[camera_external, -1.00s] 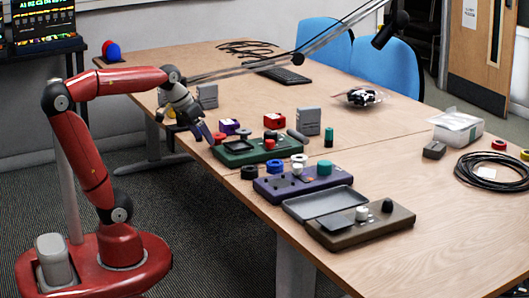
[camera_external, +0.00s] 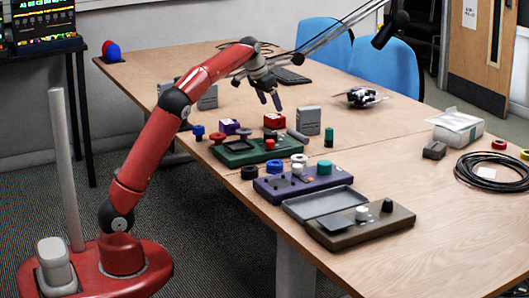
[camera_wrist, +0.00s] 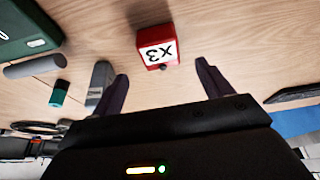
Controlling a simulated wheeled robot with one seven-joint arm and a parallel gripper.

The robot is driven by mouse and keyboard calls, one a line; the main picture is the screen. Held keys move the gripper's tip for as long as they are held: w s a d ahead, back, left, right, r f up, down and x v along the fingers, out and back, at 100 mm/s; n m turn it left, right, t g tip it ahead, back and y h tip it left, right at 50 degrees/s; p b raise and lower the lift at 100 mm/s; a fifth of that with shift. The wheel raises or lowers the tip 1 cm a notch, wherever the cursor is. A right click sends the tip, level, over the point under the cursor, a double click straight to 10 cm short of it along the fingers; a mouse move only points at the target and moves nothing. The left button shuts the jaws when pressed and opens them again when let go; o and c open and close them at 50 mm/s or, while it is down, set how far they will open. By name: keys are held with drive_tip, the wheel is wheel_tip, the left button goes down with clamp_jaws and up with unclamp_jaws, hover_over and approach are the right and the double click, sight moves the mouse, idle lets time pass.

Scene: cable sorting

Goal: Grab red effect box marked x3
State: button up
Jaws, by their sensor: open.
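The red effect box (camera_external: 274,121) sits on the wooden table behind the green case. In the wrist view the red box (camera_wrist: 157,47) shows a white face marked x3, upside down, in the upper middle. My gripper (camera_external: 269,102) is above the table, just above and behind the red box in the external view. In the wrist view its two dark fingers (camera_wrist: 160,75) are spread wide, with the box beyond the tips and roughly between them. Nothing is held.
A green case (camera_external: 245,152) stands in front of the box. A purple box (camera_external: 229,127) is to its left, and a grey cylinder (camera_external: 297,136) and a grey box (camera_external: 308,120) are to its right. Several knobs lie near. The table behind is mostly clear.

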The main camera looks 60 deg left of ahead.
sight(275, 116)
drive_tip(key=b+x, duration=0.1)
drive_tip(key=x, duration=0.5)
drive_tip(key=shift+f, duration=0.3)
drive_tip(key=c, duration=1.1)
drive_tip(key=shift+c, duration=0.2)
drive_tip(key=shift+r, duration=0.2)
